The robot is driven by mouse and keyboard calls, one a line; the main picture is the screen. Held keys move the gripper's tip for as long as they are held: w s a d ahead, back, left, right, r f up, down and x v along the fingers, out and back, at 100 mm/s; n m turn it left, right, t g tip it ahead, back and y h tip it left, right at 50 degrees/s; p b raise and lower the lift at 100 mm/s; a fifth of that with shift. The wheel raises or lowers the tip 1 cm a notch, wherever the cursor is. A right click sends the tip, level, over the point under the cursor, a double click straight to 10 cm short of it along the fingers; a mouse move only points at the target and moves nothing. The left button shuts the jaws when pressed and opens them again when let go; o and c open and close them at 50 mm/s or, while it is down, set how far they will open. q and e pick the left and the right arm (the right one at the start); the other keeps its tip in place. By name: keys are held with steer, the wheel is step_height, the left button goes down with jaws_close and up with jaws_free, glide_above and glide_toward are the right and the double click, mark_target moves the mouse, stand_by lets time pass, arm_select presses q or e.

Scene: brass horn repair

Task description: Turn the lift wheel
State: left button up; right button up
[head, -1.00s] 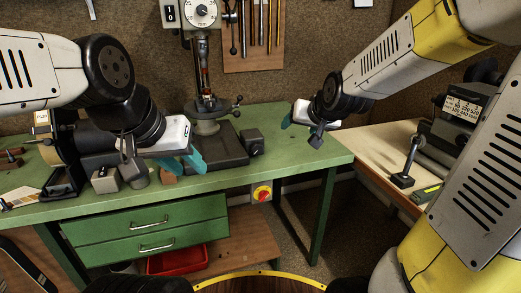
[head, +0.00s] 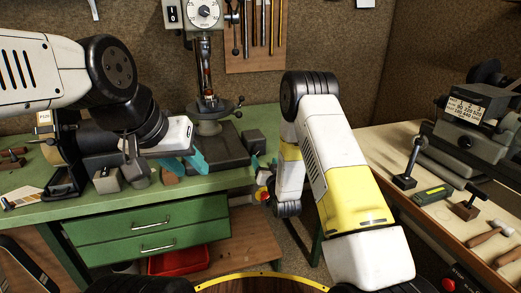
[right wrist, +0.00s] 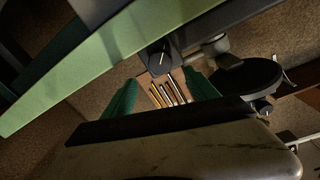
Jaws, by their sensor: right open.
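A drill press (head: 207,75) stands at the back of the green bench. A small handle with dark knobs (head: 239,101) is at the right of its round table. It may be the lift wheel, but I cannot tell for sure. My right gripper (head: 264,164) points up at the bench's front edge, below and to the right of that handle and apart from it. Its fingers also show spread and empty in the right wrist view (right wrist: 163,88). My left gripper (head: 185,164) hangs over the bench left of the press base, its teal fingers apart with nothing seen between them.
The green bench (head: 240,178) has a grey block (head: 253,141) at right. A red knob switch on yellow (head: 262,195) is on its front, partly covered by my right arm. A pale side bench (head: 440,210) at right holds a machine and several tools. Hand tools hang behind.

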mark_target(259, 150)
steer(key=shift+x, duration=3.85)
steer(key=c, duration=1.4)
